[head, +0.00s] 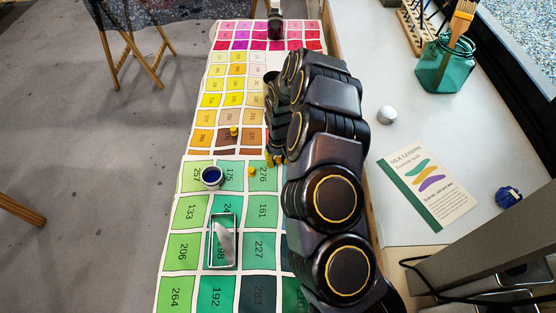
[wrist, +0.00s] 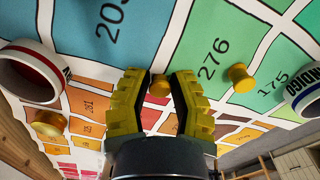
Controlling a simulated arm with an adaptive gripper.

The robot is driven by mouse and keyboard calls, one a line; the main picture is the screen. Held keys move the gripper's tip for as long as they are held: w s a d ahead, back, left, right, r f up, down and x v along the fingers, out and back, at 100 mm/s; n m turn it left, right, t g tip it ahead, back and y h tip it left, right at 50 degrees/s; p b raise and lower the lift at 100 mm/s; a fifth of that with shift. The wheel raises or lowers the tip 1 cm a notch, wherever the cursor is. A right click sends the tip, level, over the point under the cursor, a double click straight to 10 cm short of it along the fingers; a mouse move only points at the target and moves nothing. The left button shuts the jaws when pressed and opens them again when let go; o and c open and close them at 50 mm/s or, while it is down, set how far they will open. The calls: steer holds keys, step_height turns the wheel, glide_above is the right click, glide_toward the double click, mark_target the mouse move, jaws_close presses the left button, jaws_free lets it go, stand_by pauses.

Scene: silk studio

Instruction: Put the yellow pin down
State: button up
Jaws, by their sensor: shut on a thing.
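My gripper (wrist: 158,88) has yellow ribbed fingers and is shut on a small yellow pin (wrist: 159,86), which shows between the fingertips in the wrist view. The pin is over the numbered colour chart (wrist: 160,20); I cannot tell whether it touches the chart. In the head view my black arm covers the held pin and most of my gripper (head: 275,159). A second yellow pin (wrist: 241,79) stands on the chart near the 276 square; it also shows in the head view (head: 252,171). A third yellow pin (wrist: 48,124) is at the left of the wrist view. Another (head: 234,131) stands farther up the chart.
A white pot labelled INDIGO (wrist: 302,95), with dark blue inside in the head view (head: 212,178), stands close by. A red-banded white pot (wrist: 30,72) is at the wrist view's left. A metal tray (head: 222,242), a leaflet (head: 428,188) and a green jar (head: 443,68) lie farther off.

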mark_target(278, 159)
steer(key=shift+f, duration=0.2)
steer(key=o, duration=0.7)
steer(key=shift+c, duration=0.2)
steer(key=shift+r, duration=0.1)
step_height(278, 159, up, 11)
steer(key=shift+s+r, duration=0.15)
steer(key=shift+r, duration=0.5)
steer(key=s+d+r, duration=0.4)
steer(key=s+r, duration=0.4)
steer(key=s, duration=0.4)
steer(key=s+d+r+m+g, duration=0.1)
steer(key=s+d+r, duration=0.3)
steer(key=s+r, duration=0.5)
steer(key=s, duration=0.2)
steer(key=shift+s+d+m, duration=0.15)
steer(key=shift+s+m, duration=0.15)
steer(key=shift+s, duration=0.1)
steer(key=shift+o, duration=0.8)
steer(key=s+d+m+g, duration=0.1)
steer(key=s, duration=0.7)
steer(key=shift+s+d+m, duration=0.2)
steer(key=shift+d+m, duration=0.1)
steer(key=shift+d, duration=0.05)
